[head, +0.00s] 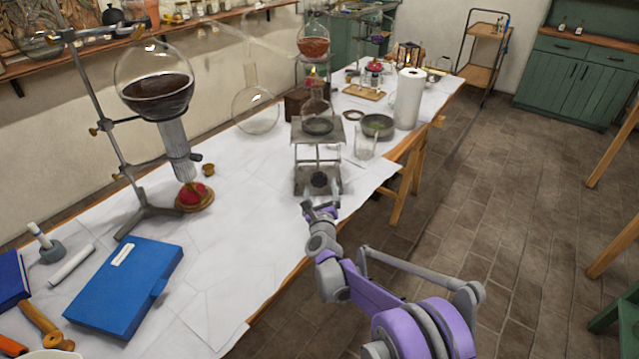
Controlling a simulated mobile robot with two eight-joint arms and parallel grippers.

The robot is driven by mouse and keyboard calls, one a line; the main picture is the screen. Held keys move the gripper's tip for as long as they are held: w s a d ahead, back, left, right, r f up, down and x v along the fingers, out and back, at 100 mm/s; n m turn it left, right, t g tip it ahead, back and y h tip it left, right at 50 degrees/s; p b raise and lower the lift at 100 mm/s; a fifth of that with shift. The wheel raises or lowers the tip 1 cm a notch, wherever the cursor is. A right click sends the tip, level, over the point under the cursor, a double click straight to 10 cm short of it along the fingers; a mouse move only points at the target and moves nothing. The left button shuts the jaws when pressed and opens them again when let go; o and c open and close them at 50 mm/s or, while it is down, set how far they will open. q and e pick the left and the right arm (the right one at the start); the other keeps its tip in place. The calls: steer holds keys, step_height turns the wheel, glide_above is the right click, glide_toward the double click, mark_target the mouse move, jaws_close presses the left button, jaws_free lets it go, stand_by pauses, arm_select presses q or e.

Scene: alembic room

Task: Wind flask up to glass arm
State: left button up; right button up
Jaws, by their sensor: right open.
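A small clear flask (317,106) with dark contents at its bottom stands on the top plate of a grey metal lifting stand (318,158). The stand has crossed legs and a dark round knob (319,180) on its near side. My right gripper (321,208) is open just in front of and below the knob; I cannot tell whether it touches it. A faint glass arm (235,35) slopes down to the right from the big round flask (155,85) of dark liquid toward the space above the small flask. My left gripper is out of view.
An empty round flask (256,108) stands left of the lifting stand. A blue box (125,285) lies near left.

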steer(key=s, duration=0.6)
steer(key=shift+s, duration=0.35)
steer(key=shift+d, duration=0.1)
steer(key=s+d+r+n+g+y+p, duration=0.25)
steer(key=s+r+n, duration=0.25)
steer(key=s+n, duration=0.3)
steer(key=s+d+r+n+g+y+p, duration=0.1)
steer(key=s+d+r+n+g+p, duration=0.15)
steer(key=s+r+n, duration=0.4)
steer(key=s+d+f+n+g+h+p, duration=0.1)
steer(key=s+d+n, duration=0.3)
steer(key=s, duration=0.5)
steer(key=s+d+f+n+g+h+p, duration=0.1)
steer(key=s+d+f+n+g+p, duration=0.1)
steer(key=s+n, duration=0.5)
steer(key=s+d+f+n+g+h+p, duration=0.2)
steer(key=s+d+n+g, duration=0.2)
steer(key=s, duration=0.6)
steer(key=shift+s+d+f+n+g, duration=0.35)
steer(key=shift+d+n, duration=0.3)
steer(key=shift+d, duration=0.3)
